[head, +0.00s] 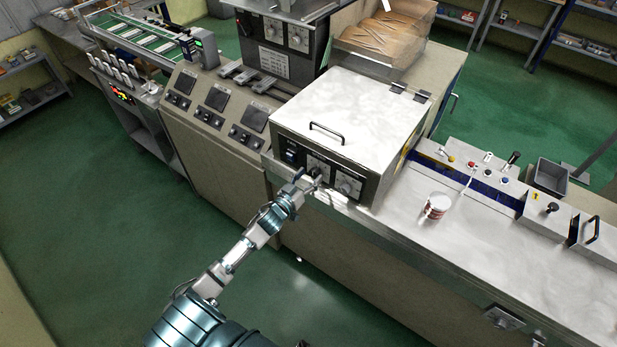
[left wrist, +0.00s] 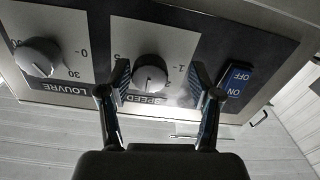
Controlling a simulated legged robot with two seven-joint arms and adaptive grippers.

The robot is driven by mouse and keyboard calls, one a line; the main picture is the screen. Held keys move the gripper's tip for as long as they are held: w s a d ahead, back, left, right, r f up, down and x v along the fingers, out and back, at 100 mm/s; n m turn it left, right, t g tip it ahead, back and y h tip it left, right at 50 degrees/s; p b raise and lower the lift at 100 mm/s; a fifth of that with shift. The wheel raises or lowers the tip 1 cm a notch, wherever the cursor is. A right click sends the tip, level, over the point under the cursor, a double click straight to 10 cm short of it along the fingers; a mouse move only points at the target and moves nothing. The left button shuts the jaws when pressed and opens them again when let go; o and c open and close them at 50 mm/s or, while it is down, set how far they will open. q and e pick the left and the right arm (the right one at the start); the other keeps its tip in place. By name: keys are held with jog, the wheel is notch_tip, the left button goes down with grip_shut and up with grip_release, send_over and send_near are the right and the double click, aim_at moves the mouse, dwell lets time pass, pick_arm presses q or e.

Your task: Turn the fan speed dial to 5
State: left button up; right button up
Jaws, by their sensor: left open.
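The fan speed dial (left wrist: 150,72) is a round grey knob on a white plate marked SPEED, on the front of a white-topped box (head: 350,115). In the left wrist view the panel appears upside down. My left gripper (left wrist: 163,85) is open, with one finger on each side of the speed dial. I cannot tell whether the fingers touch it. In the head view my left gripper (head: 311,180) is at the box's front panel and partly hides the dials. My right gripper is not in view.
A LOUVRE dial (left wrist: 38,57) and a blue ON/OFF switch (left wrist: 234,80) flank the speed dial. The box has a black top handle (head: 326,133). Green floor is clear in front.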

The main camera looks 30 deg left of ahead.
pick_arm(q)
jog(key=shift+d, duration=0.1)
jog(key=shift+c, duration=0.4)
jog(key=shift+d+r, duration=0.15)
jog(key=shift+d, duration=0.25)
jog(key=c, duration=0.8)
jog(key=shift+d, duration=0.15)
jog(key=shift+c, duration=1.3)
jog(key=shift+a, duration=0.2)
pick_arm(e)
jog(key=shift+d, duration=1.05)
